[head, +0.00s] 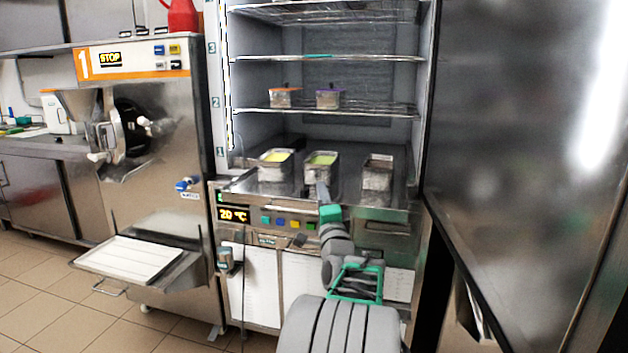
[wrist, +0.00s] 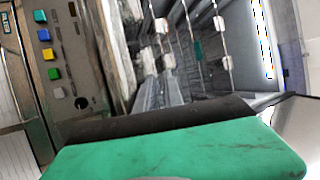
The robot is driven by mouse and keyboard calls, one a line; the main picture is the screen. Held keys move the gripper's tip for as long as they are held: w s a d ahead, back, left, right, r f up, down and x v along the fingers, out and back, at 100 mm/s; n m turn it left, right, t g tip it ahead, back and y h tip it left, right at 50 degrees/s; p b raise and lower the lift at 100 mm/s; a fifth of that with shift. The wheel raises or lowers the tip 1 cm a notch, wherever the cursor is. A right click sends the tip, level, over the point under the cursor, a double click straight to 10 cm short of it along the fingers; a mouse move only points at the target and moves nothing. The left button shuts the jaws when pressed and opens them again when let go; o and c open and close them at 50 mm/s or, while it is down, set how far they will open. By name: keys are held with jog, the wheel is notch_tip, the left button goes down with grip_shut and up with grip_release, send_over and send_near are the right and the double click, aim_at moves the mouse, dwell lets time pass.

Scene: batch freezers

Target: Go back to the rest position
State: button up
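My arm reaches up from the bottom of the head view toward the open freezer cabinet. My gripper (head: 322,190) is at the front of the middle metal tub (head: 321,168), which has yellow-green content. I cannot tell whether it touches the tub or whether its fingers are open or shut. In the wrist view a large teal part with a dark edge, seemingly my own, fills the bottom, and the fingertips cannot be made out.
A tub with yellow content (head: 275,167) stands left and a darker tub (head: 377,173) right on the cabinet floor. Two small lidded containers (head: 285,97) (head: 329,98) stand on the wire shelf above. An open steel door (head: 525,130) bounds the right; a batch freezer (head: 150,150) stands left.

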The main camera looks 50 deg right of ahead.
jog(key=shift+o, duration=0.5)
jog(key=s+a, duration=0.2)
jog(key=shift+s+a+r+g, duration=0.1)
jog(key=shift+s+r+g, duration=0.1)
jog(key=shift+s+g, duration=0.1)
jog(key=shift+w+a+r, duration=0.25)
jog(key=shift+a+r, duration=0.2)
jog(key=shift+a, duration=0.05)
